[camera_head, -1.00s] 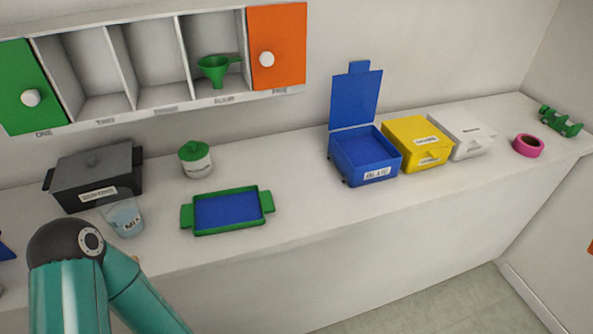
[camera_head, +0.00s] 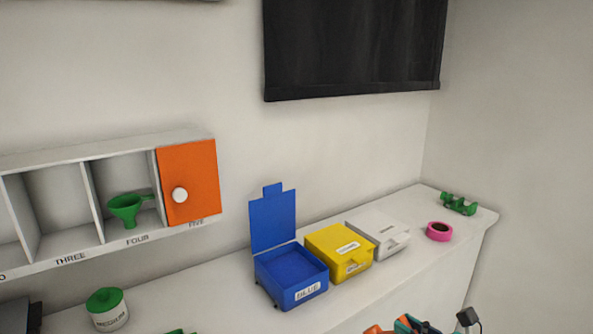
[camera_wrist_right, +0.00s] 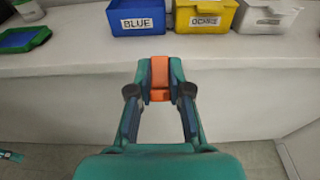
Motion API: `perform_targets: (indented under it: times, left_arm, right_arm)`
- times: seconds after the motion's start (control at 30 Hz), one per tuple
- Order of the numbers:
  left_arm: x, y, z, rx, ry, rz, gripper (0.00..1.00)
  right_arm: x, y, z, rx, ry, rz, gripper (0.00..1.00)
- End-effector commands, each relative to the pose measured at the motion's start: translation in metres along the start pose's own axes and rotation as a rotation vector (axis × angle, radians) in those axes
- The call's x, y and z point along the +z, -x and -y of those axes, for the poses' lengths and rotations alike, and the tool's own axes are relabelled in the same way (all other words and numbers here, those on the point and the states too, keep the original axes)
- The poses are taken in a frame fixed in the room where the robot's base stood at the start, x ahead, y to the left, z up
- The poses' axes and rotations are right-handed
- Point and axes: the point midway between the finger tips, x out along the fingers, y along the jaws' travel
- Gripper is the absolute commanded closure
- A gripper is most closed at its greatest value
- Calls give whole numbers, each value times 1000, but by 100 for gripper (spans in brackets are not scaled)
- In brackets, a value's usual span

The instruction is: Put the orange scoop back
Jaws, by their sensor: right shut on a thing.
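My right gripper (camera_wrist_right: 160,96) is shut on the orange scoop (camera_wrist_right: 160,72), which lies between its fingertips in the right wrist view, in front of the counter's edge. In the head view, the right gripper (camera_head: 418,325) and part of the orange scoop (camera_head: 376,330) show at the bottom edge, mostly cut off. The scoop's full shape cannot be made out. My left gripper is not in view.
On the counter stand an open blue box (camera_head: 291,287), a closed yellow box (camera_head: 349,265) and a closed white box (camera_head: 390,246). Pink tape (camera_head: 439,232) lies at right. A wall shelf has an orange door (camera_head: 200,165), shut on compartment FIVE, and a green funnel (camera_head: 126,207) in FOUR.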

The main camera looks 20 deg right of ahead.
Motion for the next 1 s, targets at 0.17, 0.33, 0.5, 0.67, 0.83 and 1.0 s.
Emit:
perform_targets:
  times: [0.17, 0.33, 0.5, 0.67, 0.83, 1.0]
  left_arm:
    - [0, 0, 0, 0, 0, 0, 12]
    - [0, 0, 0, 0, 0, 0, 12]
    - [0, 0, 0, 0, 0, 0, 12]
    - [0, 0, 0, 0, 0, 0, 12]
    - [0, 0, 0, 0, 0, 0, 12]
    - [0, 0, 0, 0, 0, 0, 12]
  right_arm:
    - [-42, -46, -79, 337, 51, 1, 100]
    - [-65, -59, -134, 549, 92, 2, 100]
    - [-75, -60, -160, 643, 110, 2, 100]
    - [-77, -60, -163, 655, 113, 1, 100]
    - [-77, -60, -162, 652, 113, 0, 100]
    - [-77, -60, -162, 651, 112, 0, 100]
